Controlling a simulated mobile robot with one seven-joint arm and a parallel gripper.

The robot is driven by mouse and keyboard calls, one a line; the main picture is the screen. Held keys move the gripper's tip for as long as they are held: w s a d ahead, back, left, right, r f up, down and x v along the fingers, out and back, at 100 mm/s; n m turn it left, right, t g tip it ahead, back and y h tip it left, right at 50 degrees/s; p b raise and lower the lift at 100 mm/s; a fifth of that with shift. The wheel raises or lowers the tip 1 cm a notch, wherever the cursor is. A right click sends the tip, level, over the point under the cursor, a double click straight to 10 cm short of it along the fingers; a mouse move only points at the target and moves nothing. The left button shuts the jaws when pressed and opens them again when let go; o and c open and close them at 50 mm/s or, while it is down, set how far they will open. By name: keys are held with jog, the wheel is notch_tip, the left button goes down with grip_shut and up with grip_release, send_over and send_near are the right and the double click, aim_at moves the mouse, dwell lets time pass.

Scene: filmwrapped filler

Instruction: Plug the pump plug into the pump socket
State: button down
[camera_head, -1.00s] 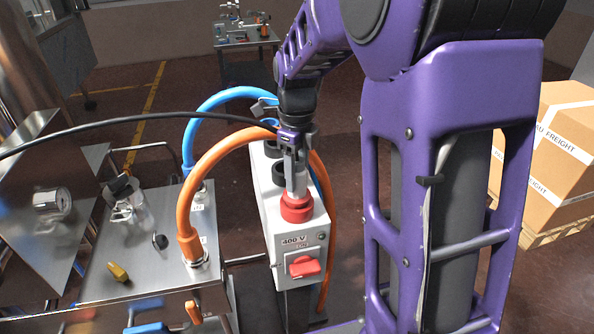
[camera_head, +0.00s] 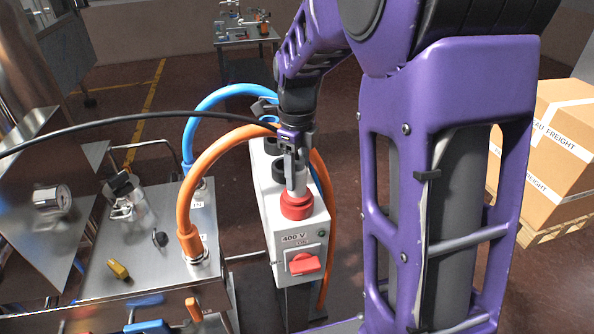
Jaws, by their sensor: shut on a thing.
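The pump plug (camera_head: 296,184) has a pale grey body and stands upright at the red pump socket (camera_head: 296,208) on top of the white 400 V box. Its lower end meets the red ring; how deep it sits inside is hidden. My gripper (camera_head: 291,163) is shut on the plug from above, with its fingers pointing down. A black cable (camera_head: 130,118) runs in from the left to the gripper, where its end is hidden.
The white box (camera_head: 262,205) has a red switch (camera_head: 305,263) and dark sockets behind. An orange hose (camera_head: 195,180) and a blue hose (camera_head: 205,107) arch close to its left. A steel cart (camera_head: 150,275) stands left, a carton (camera_head: 560,150) right.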

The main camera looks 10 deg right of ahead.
jog(key=shift+f, duration=0.1)
jog(key=shift+c, duration=1.1)
grip_release()
